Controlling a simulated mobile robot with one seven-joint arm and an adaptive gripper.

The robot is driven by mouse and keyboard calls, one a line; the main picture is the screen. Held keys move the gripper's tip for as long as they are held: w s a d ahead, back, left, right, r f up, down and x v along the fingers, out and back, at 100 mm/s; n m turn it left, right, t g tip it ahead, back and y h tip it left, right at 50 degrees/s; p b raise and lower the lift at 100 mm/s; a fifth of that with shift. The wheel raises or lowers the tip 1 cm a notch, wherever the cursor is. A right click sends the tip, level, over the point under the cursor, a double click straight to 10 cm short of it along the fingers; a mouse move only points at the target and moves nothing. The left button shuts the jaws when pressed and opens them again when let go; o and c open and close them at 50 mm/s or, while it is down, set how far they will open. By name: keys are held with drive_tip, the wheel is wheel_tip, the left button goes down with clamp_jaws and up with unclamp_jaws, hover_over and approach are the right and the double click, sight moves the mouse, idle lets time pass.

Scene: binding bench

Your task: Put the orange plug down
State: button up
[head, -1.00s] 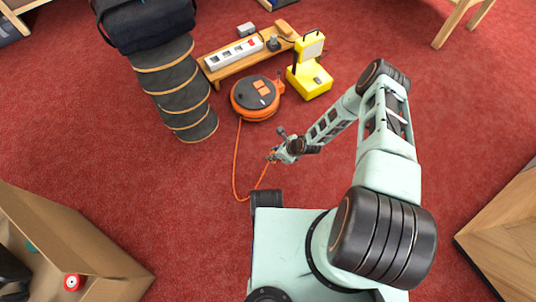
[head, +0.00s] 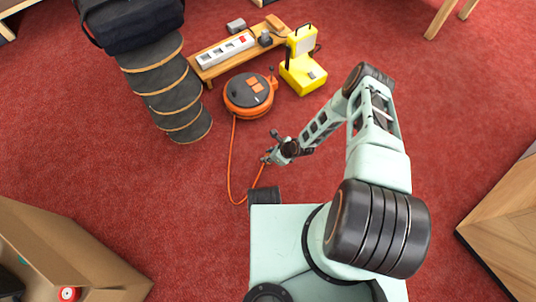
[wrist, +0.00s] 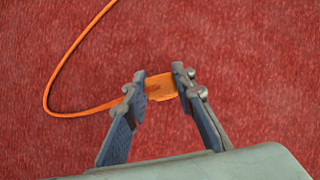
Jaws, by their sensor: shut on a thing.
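The orange plug (wrist: 160,87) is between the fingertips of my gripper (wrist: 158,90) in the wrist view, with a finger against each side. My gripper is shut on it, over red carpet. Its height above the carpet is hard to tell. In the head view my gripper (head: 268,158) is at the middle of the picture, and the plug there is too small to make out. An orange cable (head: 231,165) loops from the plug to the round orange and black cable reel (head: 249,95). The cable also shows in the wrist view (wrist: 62,70).
A low wooden bench (head: 208,72) with a white power strip (head: 226,49) stands behind the reel. A yellow work lamp (head: 302,72) is to its right. A ringed dark column (head: 168,90) and a cardboard box (head: 60,250) are at left. Carpet around the gripper is clear.

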drive_tip(key=shift+f, duration=0.25)
drive_tip(key=o, duration=1.1)
drive_tip(key=shift+r, duration=0.45)
drive_tip(key=p+v, duration=0.4)
drive_tip(key=v, duration=0.8)
drive_tip(key=shift+r+p, duration=0.2)
drive_tip(key=shift+p, duration=0.1)
